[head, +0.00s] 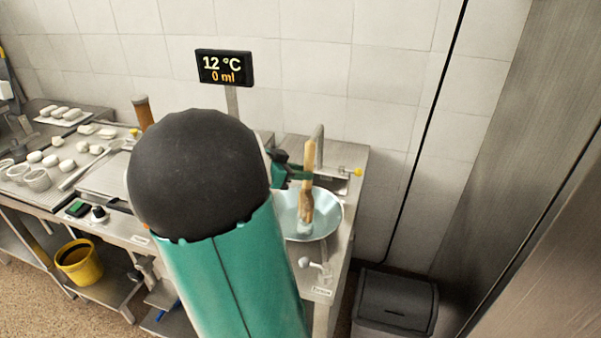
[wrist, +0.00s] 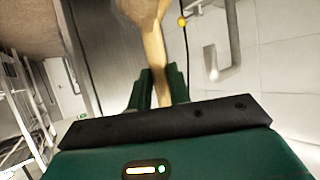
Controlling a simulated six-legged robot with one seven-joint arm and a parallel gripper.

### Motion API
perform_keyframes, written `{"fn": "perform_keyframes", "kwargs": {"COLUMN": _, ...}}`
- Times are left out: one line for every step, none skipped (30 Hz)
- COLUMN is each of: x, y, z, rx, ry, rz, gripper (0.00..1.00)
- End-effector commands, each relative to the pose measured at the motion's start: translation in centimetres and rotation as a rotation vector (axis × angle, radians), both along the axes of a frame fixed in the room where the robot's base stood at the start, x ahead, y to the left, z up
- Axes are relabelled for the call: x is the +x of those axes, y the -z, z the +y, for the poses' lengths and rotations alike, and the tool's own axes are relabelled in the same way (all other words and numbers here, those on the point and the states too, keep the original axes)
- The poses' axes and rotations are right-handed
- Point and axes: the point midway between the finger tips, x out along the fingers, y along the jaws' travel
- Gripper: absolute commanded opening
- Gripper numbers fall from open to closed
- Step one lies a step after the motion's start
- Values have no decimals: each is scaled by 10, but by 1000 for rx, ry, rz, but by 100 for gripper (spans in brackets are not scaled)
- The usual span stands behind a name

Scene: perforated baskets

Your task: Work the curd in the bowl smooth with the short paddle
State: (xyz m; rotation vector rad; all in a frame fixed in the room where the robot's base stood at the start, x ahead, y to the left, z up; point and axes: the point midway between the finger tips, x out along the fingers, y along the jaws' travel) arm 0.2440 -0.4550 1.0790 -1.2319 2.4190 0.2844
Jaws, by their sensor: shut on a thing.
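The wooden short paddle (head: 309,158) stands nearly upright over the wide pale metal bowl (head: 331,218) in the head view. Its darker lower end is inside the bowl. A small pale patch (head: 304,229) at its foot may be curd; I cannot tell its texture. My gripper (head: 292,172) is at the bowl's far left, partly hidden behind my arm. In the wrist view the green fingers of my gripper (wrist: 160,82) are closed around the wooden paddle (wrist: 155,50).
A display (head: 225,68) reads 12 °C and 0 ml. White moulds and cheeses lie on the left bench (head: 95,178). A tap (head: 318,150) stands behind the bowl. A yellow bucket (head: 79,262) sits low at left, a dark bin (head: 395,303) at right.

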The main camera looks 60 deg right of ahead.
Motion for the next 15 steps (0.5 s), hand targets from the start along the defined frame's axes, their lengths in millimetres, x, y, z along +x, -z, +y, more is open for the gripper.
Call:
{"fn": "perform_keyframes", "kwargs": {"x": -1, "y": 1, "z": 1, "rx": 2, "ry": -1, "rz": -2, "gripper": 0}}
{"fn": "perform_keyframes", "kwargs": {"x": -2, "y": 0, "z": 2, "rx": 2, "ry": -1, "rz": -2, "gripper": 0}}
{"fn": "perform_keyframes", "kwargs": {"x": -3, "y": 0, "z": 3, "rx": 2, "ry": -1, "rz": -2, "gripper": 0}}
{"fn": "perform_keyframes", "kwargs": {"x": -4, "y": 0, "z": 4, "rx": 2, "ry": -1, "rz": -2, "gripper": 0}}
{"fn": "perform_keyframes", "kwargs": {"x": -5, "y": 0, "z": 5, "rx": 2, "ry": -1, "rz": -2, "gripper": 0}}
{"fn": "perform_keyframes", "kwargs": {"x": -6, "y": 0, "z": 6, "rx": 2, "ry": -1, "rz": -1, "gripper": 0}}
{"fn": "perform_keyframes", "kwargs": {"x": -7, "y": -1, "z": 6, "rx": 2, "ry": -1, "rz": -1, "gripper": 0}}
{"fn": "perform_keyframes", "kwargs": {"x": -8, "y": -1, "z": 7, "rx": 2, "ry": -1, "rz": -1, "gripper": 0}}
{"fn": "perform_keyframes", "kwargs": {"x": -9, "y": -1, "z": 8, "rx": 2, "ry": -2, "rz": -1, "gripper": 0}}
{"fn": "perform_keyframes", "kwargs": {"x": -10, "y": -2, "z": 9, "rx": 2, "ry": -2, "rz": -1, "gripper": 0}}
{"fn": "perform_keyframes", "kwargs": {"x": -11, "y": -2, "z": 9, "rx": 2, "ry": -2, "rz": -1, "gripper": 0}}
{"fn": "perform_keyframes", "kwargs": {"x": -12, "y": -2, "z": 10, "rx": 2, "ry": -2, "rz": -1, "gripper": 0}}
{"fn": "perform_keyframes", "kwargs": {"x": -13, "y": -2, "z": 11, "rx": 2, "ry": -2, "rz": -1, "gripper": 0}}
{"fn": "perform_keyframes", "kwargs": {"x": -14, "y": -2, "z": 11, "rx": 2, "ry": -2, "rz": -1, "gripper": 0}}
{"fn": "perform_keyframes", "kwargs": {"x": -14, "y": -2, "z": 12, "rx": 2, "ry": -1, "rz": -1, "gripper": 0}}
